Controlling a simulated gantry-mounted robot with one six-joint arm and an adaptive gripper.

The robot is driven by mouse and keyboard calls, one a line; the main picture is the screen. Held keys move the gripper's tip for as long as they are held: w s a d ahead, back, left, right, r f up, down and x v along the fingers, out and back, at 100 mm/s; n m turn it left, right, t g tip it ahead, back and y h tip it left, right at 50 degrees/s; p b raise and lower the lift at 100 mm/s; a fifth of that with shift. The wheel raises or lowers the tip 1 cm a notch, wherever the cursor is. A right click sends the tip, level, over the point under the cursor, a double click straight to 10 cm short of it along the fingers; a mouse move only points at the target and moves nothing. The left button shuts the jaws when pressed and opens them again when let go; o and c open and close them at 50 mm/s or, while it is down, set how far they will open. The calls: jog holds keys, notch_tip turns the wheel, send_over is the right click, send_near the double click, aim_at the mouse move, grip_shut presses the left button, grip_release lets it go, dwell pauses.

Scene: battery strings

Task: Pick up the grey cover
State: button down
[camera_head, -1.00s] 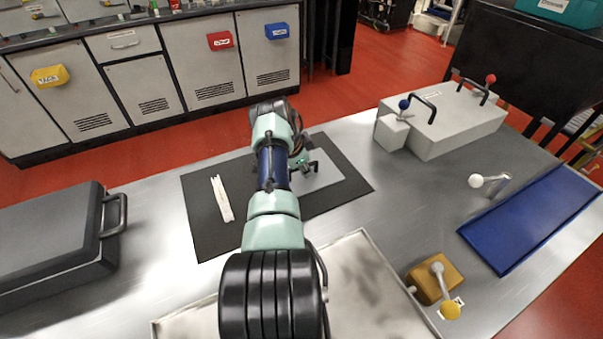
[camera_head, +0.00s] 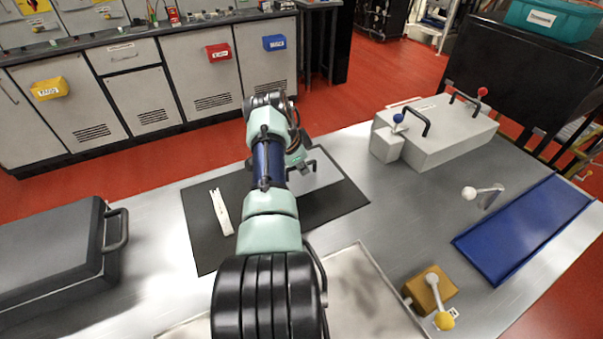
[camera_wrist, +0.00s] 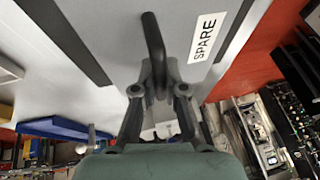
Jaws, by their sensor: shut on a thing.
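The grey cover (camera_wrist: 115,35) fills the top of the wrist view, with a black bar handle (camera_wrist: 152,42) and a white label reading SPARE (camera_wrist: 207,38). In the head view the cover (camera_head: 326,172) shows as a pale grey plate over the right part of a black mat (camera_head: 335,205). My gripper (camera_wrist: 160,90) has its fingers closed around the handle. In the head view my arm hides part of the cover and most of the gripper. I cannot tell whether the cover touches the mat.
A white strip-like piece (camera_head: 221,212) lies on the mat's left side. A dark case (camera_head: 50,255) stands at left, a grey box with handles (camera_head: 450,140) at back right. A blue tray (camera_head: 525,228), an orange block with lever (camera_head: 430,290) and a pale tray (camera_head: 375,300) are also on the table.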

notch_tip(320, 180, up, 15)
jog(key=p, duration=1)
jog(key=shift+f, duration=0.15)
